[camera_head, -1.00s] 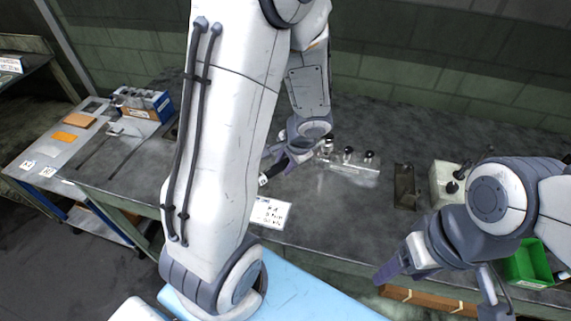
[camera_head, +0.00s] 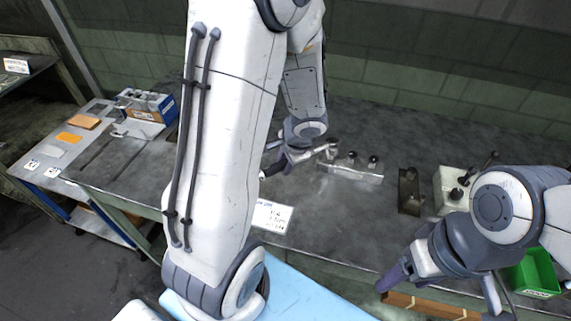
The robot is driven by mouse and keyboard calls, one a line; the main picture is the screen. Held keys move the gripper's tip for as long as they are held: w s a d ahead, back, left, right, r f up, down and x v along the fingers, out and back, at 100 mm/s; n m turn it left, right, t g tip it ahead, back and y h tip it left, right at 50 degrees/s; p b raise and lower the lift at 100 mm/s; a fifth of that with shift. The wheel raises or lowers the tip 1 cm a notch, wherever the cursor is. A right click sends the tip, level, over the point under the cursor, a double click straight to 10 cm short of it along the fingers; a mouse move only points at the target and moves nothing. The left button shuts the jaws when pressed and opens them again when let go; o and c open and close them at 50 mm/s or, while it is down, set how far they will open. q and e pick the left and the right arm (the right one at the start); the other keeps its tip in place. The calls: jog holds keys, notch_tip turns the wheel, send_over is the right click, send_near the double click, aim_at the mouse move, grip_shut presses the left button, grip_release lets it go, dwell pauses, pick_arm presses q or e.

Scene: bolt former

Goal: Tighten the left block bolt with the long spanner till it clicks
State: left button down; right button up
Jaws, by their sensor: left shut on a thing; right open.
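The clear-grey block (camera_head: 352,172) lies on the workbench with a row of dark-topped bolts along it. My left gripper (camera_head: 289,160) is shut on the long spanner (camera_head: 312,153), left of the block. The spanner's head reaches the left block bolt (camera_head: 332,143); whether it is fully seated around the bolt is too small to tell. The spanner's dark handle end (camera_head: 265,174) shows partly behind my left arm. My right gripper (camera_head: 393,281) is open and empty at the bench's front edge, well away from the block.
A white printed card (camera_head: 272,216) lies in front of the block. A dark tray (camera_head: 409,190) and a pale box with levers (camera_head: 452,187) stand to the right. A green bin (camera_head: 533,273) is at far right. A blue-and-white box (camera_head: 146,106) stands at left.

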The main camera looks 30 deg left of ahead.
pick_arm(q)
jog(key=shift+w+a, duration=0.2)
jog(key=shift+a, duration=0.1)
jog(key=shift+a+m, duration=0.1)
jog(key=shift+m, duration=0.2)
jog(key=shift+w+a+m+t, duration=0.3)
jog(key=shift+w+a+m, duration=0.1)
jog(key=shift+a, duration=0.1)
jog(key=shift+a, duration=0.1)
dwell(0.5)
jog(key=shift+w+a+m, duration=0.35)
jog(key=shift+a+m, duration=0.05)
jog(key=shift+m, duration=0.1)
jog(key=shift+w+a, duration=0.2)
jog(key=shift+a, duration=0.05)
jog(key=shift+w+a+m+t+h, duration=0.2)
jog(key=shift+a+m+t+h, duration=0.1)
jog(key=shift+m, duration=0.2)
jog(key=shift+w+a+p, duration=0.15)
jog(key=shift+w+p, duration=0.05)
jog(key=shift+p, duration=0.1)
dwell(0.3)
